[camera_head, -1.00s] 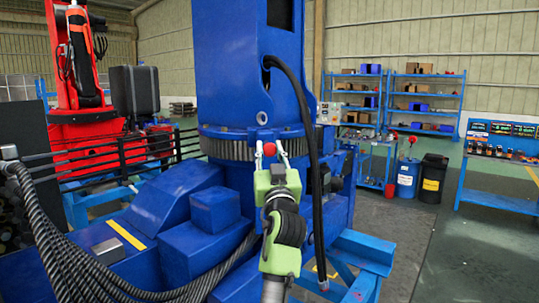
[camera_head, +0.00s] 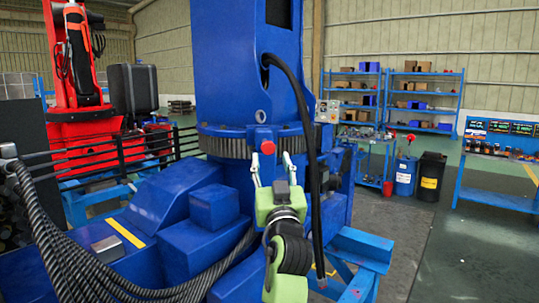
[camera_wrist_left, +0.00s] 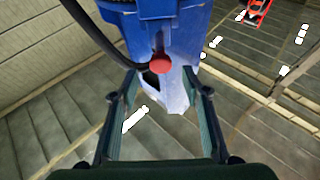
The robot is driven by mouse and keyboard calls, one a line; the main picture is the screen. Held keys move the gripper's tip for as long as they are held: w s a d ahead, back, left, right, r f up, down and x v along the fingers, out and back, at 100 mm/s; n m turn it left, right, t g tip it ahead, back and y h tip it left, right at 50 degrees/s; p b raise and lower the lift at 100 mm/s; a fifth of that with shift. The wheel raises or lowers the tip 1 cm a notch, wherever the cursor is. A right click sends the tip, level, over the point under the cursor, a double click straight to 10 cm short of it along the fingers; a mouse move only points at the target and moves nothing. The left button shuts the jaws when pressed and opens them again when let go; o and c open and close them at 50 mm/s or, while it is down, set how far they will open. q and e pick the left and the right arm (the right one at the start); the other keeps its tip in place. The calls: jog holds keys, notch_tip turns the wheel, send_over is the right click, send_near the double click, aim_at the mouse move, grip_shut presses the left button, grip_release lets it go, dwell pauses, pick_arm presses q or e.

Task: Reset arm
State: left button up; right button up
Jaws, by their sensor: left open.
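My left gripper (camera_head: 271,166) is at the middle of the head view, on its green and black arm. Its two fingers are apart with nothing between them, pointing at the blue crane column (camera_head: 245,80). A red knob (camera_head: 267,147) on the crane shows just above and beyond the fingertips. In the left wrist view the open fingers (camera_wrist_left: 160,85) stand on either side of the red knob (camera_wrist_left: 160,63), which lies beyond them and looks untouched. My right gripper is out of view.
A black hose (camera_head: 308,150) hangs beside the column, just right of my gripper. Blue housings (camera_head: 205,245) and ribbed cables (camera_head: 60,255) fill the lower left. A red robot arm (camera_head: 75,70) stands at back left. Floor (camera_head: 470,250) at right is clear.

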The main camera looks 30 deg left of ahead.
pick_arm(q)
jog(key=shift+v, duration=0.8)
